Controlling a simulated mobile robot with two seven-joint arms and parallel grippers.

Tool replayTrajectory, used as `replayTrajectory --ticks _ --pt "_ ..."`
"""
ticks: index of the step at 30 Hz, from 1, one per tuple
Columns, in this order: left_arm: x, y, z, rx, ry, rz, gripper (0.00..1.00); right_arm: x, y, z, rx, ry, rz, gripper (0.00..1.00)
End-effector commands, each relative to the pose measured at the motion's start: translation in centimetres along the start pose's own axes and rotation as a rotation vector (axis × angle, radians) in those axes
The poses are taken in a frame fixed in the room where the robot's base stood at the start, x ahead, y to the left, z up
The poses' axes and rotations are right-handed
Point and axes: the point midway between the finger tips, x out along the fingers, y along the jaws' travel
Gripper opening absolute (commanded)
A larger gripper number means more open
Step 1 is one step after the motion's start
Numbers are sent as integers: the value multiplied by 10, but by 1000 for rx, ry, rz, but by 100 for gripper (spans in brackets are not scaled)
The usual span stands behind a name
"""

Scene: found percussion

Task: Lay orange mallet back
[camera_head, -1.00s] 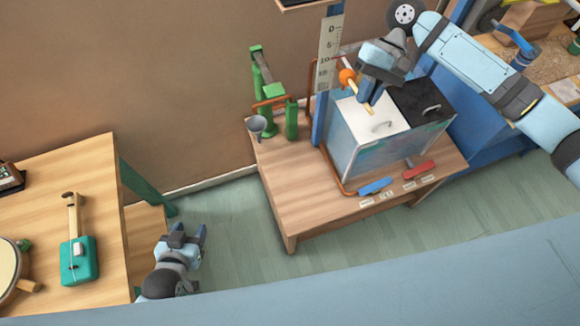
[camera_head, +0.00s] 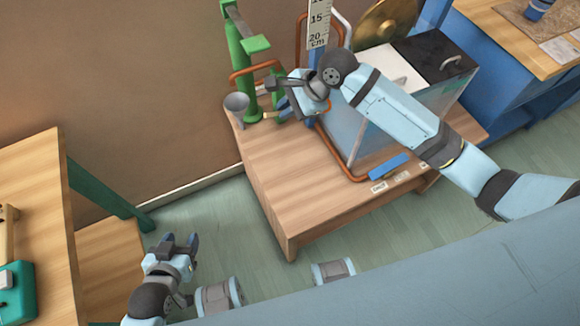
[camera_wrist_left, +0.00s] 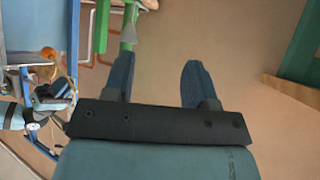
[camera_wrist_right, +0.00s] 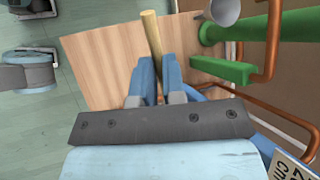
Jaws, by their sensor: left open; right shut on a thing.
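My right gripper (camera_head: 285,108) is shut on the pale wooden handle of the mallet, above the back left corner of the wooden table (camera_head: 285,180). In the right wrist view the mallet (camera_wrist_right: 151,38) runs out from between the fingers, with its bare handle end pointing away. Its orange head is not visible in the head view or the right wrist view. My left gripper (camera_head: 180,240) is open and empty, low over the floor, left of the table; its open fingers also show in the left wrist view (camera_wrist_left: 155,78).
Copper tubing (camera_head: 330,150) bends around the tank (camera_head: 350,130), which has white and black lids. A blue bar (camera_head: 389,167) lies at the front. The table's front left is clear.

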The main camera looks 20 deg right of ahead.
Motion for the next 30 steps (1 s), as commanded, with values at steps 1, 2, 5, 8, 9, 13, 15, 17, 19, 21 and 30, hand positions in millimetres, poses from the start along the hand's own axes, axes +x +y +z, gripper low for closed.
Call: replayTrajectory --ticks 1,2,5,8,9,13,15,17,19,21,30 --pt "8 -1 11 1 1 1 52 14 3 -4 28 12 -19 0" --pt "10 -1 12 2 2 1 52 18 3 -4 45 18 -28 0" --pt "12 -1 14 1 6 2 52 25 3 -5 86 38 -53 0" --pt "13 -1 13 0 12 3 52 30 4 -7 108 47 -64 0" --pt "13 -1 13 -1 14 3 52 34 5 -9 111 49 -66 0" --pt "16 0 16 0 17 2 52 57 16 -24 116 53 -63 0" --pt "19 0 19 3 18 2 52 72 23 -33 115 52 -63 0" --pt "20 0 21 5 19 2 52 86 28 -40 113 52 -63 0" --pt "22 0 23 8 23 2 52 100 35 -50 114 52 -64 0" --pt "23 0 23 12 28 2 52 116 41 -59 113 51 -64 0" --pt "24 1 22 20 44 4 52 152 57 -81 112 50 -66 0"
